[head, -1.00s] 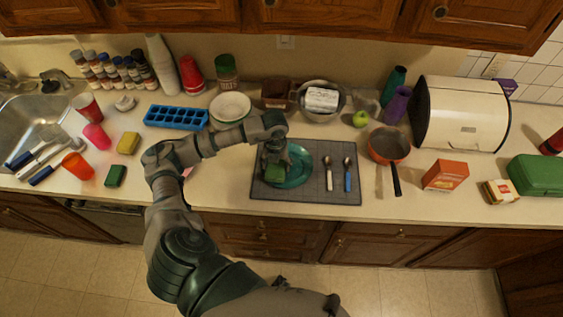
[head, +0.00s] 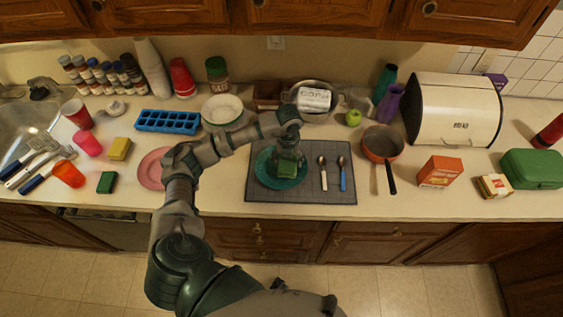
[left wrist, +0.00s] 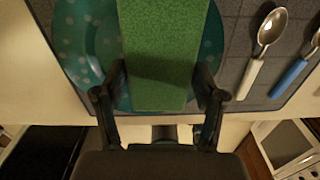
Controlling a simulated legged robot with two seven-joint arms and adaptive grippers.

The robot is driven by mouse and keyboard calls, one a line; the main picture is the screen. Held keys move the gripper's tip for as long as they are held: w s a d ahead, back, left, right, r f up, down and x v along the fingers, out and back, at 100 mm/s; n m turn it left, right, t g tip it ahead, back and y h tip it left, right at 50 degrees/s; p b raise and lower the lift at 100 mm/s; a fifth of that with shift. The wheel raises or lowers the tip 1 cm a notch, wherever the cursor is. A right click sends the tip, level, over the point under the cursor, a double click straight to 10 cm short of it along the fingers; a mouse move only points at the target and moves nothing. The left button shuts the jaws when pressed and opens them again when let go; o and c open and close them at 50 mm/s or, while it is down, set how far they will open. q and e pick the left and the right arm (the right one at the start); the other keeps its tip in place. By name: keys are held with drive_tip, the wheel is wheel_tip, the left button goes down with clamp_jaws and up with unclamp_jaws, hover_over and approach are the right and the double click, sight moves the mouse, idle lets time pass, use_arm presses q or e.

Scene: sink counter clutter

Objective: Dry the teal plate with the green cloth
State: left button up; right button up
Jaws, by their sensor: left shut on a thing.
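The teal plate (head: 265,172), with pale dots, lies on the dark grey mat (head: 330,193). It also shows in the left wrist view (left wrist: 85,45). My left gripper (head: 288,153) points down over the plate and is shut on the green cloth (head: 288,168), a thick block-like piece. In the left wrist view the cloth (left wrist: 165,50) sits between the two fingers (left wrist: 163,85) and covers the middle of the plate. I cannot tell whether the cloth touches the plate. My right gripper is not in view.
Two spoons (head: 323,176) lie on the mat right of the plate. A pan (head: 382,143) stands farther right. A pink plate (head: 151,168) lies to the left, partly behind my arm. A bowl (head: 312,98) stands behind the mat. Counter beyond the mat's right edge is partly free.

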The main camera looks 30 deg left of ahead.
use_arm(q)
drive_tip(key=shift+w+d, duration=0.25)
drive_tip(key=shift+r+p, duration=2.1)
drive_tip(key=shift+r, duration=0.9)
drive_tip(key=shift+r+p, duration=1.05)
drive_tip(key=shift+r, duration=0.5)
drive_tip(key=shift+f, duration=0.1)
